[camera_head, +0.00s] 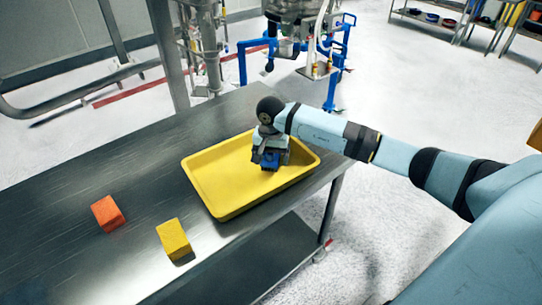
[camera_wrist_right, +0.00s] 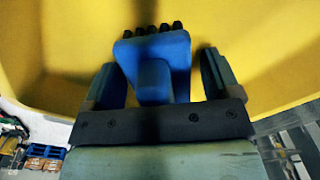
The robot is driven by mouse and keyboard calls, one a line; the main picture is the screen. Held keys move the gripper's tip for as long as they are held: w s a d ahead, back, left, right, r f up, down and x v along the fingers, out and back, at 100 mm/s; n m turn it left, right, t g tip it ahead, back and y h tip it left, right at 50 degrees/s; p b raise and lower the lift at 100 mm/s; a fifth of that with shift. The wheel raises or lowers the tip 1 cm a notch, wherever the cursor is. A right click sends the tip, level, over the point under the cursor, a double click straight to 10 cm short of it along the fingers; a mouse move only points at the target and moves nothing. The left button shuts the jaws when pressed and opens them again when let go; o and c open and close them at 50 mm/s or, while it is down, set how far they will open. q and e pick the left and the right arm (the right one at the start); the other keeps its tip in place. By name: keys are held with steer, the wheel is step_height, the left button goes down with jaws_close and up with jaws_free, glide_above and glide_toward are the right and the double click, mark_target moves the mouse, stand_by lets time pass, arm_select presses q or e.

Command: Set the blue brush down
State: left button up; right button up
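The blue brush (camera_wrist_right: 154,52) shows in the right wrist view with its dark bristle tufts toward the top of the picture. Its handle (camera_wrist_right: 154,82) lies between the two fingers of my right gripper (camera_wrist_right: 160,85). The fingers are spread, with a visible gap between the handle and the right-hand finger. In the head view my right gripper (camera_head: 270,155) is low over the yellow tray (camera_head: 208,195), with the blue brush (camera_head: 270,163) below it. I cannot tell whether the brush touches the tray floor. My left gripper is not in view.
The tray sits on a dark metal table (camera_head: 130,175). An orange block (camera_head: 107,213) and a yellow block (camera_head: 174,239) are on the table left of and in front of the tray. Equipment with a blue frame (camera_head: 330,70) stands behind. The table's left part is clear.

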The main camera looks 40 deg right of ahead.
steer(key=shift+r, duration=0.6)
step_height(320, 180, up, 11)
steer(key=shift+r+b, duration=0.1)
steer(key=shift+b, duration=0.25)
stand_by(0.3)
